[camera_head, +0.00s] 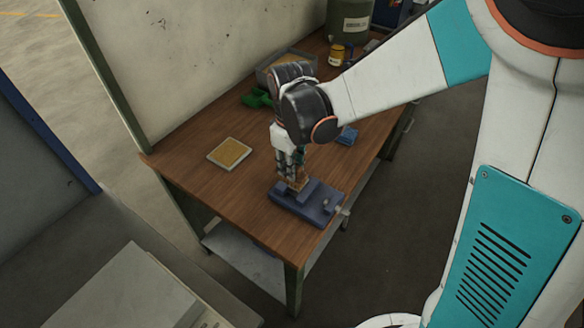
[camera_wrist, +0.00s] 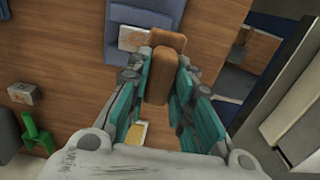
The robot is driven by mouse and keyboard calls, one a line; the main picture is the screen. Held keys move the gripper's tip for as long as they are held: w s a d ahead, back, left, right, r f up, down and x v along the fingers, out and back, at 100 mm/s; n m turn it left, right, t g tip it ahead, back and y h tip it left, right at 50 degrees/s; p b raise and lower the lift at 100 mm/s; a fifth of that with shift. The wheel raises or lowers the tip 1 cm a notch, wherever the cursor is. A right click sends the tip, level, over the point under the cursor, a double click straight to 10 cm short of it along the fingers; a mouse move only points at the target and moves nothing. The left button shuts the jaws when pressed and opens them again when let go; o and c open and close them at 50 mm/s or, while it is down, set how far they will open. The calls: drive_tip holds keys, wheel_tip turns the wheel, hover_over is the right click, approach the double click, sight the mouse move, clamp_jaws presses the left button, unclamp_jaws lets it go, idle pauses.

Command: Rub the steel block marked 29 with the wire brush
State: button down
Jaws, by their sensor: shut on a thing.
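My gripper (camera_head: 291,172) is low over the blue vise-like fixture (camera_head: 318,209) at the near end of the wooden table. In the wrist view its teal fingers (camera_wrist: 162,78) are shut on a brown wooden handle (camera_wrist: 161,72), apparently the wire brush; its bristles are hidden. A pale block (camera_wrist: 132,38) sits at the blue fixture (camera_wrist: 124,14), right beside the brush's far end. I cannot tell whether they touch. Another greyish block with a small dark mark (camera_wrist: 22,92) lies at the left. I cannot read 29 on either block.
A tan-topped square pad (camera_head: 230,153) lies left on the table (camera_head: 195,183). A green object (camera_head: 256,98), a grey tray (camera_head: 268,72), a blue item (camera_head: 347,135), a yellow jar (camera_head: 337,55) and a green drum (camera_head: 349,20) are farther back. A wall borders the left side.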

drive_tip(key=shift+r+p, duration=0.95)
drive_tip(key=shift+r, duration=0.7)
drive_tip(key=shift+d, duration=0.1)
